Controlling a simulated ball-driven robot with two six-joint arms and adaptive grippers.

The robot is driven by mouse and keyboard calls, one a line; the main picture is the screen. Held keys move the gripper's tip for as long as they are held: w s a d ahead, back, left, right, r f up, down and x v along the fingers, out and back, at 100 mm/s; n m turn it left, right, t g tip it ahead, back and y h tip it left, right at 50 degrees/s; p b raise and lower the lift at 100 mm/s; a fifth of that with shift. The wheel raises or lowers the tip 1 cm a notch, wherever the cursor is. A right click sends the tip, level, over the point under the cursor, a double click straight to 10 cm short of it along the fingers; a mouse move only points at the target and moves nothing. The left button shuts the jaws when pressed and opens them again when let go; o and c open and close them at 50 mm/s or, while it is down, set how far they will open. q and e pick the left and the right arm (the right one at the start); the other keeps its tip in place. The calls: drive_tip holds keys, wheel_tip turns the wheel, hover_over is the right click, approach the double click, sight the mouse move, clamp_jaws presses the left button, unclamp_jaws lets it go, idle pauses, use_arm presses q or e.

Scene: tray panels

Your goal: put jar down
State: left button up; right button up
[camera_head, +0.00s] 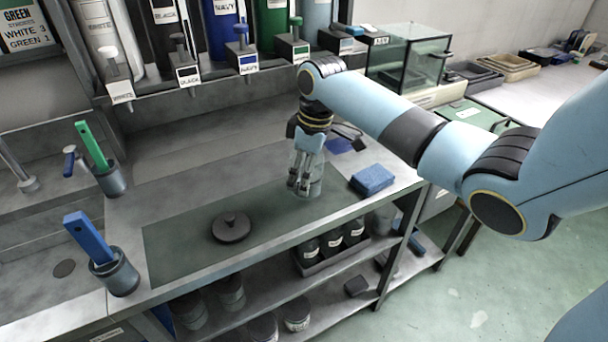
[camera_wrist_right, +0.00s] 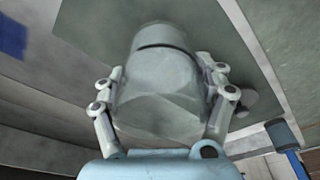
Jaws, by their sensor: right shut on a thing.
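A clear, greyish jar (camera_head: 316,187) is at the right end of the dark mat (camera_head: 185,250) on the steel bench. My right gripper (camera_head: 300,188) points down at it, and its fingers are closed around the jar's sides. In the right wrist view the jar (camera_wrist_right: 160,85) fills the middle between the two fingers (camera_wrist_right: 165,100). I cannot tell whether its base touches the mat. A dark round lid with a knob (camera_head: 231,229) lies on the mat to the left of the jar. My left gripper is not in view.
A blue sponge (camera_head: 372,179) lies right of the jar. Cups holding a green-handled tool (camera_head: 94,146) and a blue-handled tool (camera_head: 88,236) stand at left. Labelled dispensers (camera_head: 243,60) line the back. The mat between lid and jar is clear.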

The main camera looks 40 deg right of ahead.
drive_tip(key=shift+f, duration=0.6)
drive_tip(key=o, duration=1.2)
drive_tip(key=shift+f, duration=0.15)
drive_tip(key=o, duration=0.5)
